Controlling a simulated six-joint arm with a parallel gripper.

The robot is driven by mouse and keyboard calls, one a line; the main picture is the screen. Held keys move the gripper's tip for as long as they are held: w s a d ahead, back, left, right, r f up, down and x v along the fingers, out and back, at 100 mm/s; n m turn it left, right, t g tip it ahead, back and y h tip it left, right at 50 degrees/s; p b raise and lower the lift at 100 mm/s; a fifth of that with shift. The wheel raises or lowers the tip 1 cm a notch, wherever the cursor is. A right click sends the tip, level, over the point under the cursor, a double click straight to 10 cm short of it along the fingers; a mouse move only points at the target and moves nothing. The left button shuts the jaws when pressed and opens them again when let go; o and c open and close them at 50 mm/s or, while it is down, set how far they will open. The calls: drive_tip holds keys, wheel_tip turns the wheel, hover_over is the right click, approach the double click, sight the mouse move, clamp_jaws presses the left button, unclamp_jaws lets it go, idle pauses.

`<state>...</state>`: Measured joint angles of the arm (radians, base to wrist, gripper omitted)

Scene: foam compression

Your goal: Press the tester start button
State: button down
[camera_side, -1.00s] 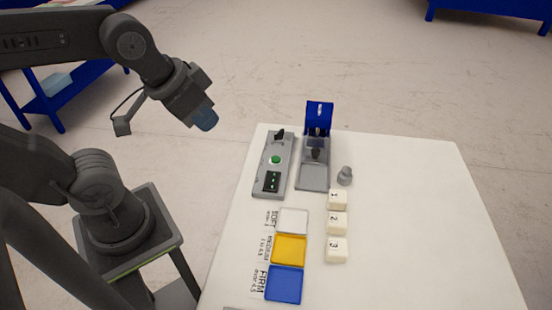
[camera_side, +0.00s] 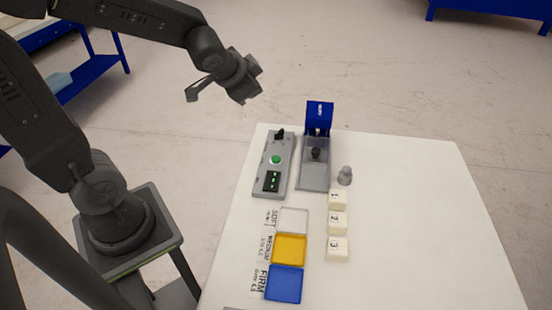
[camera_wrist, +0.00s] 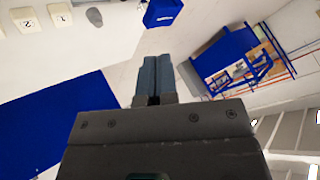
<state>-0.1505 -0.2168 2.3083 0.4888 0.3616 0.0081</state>
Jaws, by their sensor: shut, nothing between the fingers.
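The green round start button (camera_side: 276,160) sits on the grey control panel (camera_side: 262,187) at the back left of the white table. The panel also has a black knob at its far end and a dark display with green marks at its near end. The tester (camera_side: 313,178), with a blue upright head (camera_side: 319,117), stands just right of the panel. In the wrist view my gripper (camera_wrist: 154,62) shows blue fingers shut together and empty. The button is not visible there.
White blocks (camera_side: 337,223) marked 1, 2 and 3 stand in a column beside a grey weight (camera_side: 345,176). White, yellow (camera_side: 289,249) and blue (camera_side: 285,284) trays labelled soft, medium and firm lie to their left. The table's right half is clear.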

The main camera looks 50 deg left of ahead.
drive_tip(key=w+a+f+m+t+h, duration=0.1)
drive_tip(key=w+a+f+m, duration=0.3)
drive_tip(key=w+f, duration=0.4)
drive_tip(key=m+h, duration=0.4)
hover_over(276, 160)
wheel_tip(276, 160, down, 10)
drive_tip(key=shift+r, duration=0.25)
drive_tip(key=shift+f, duration=4.4)
drive_tip(key=shift+f, duration=0.1)
drive_tip(key=shift+f, duration=0.3)
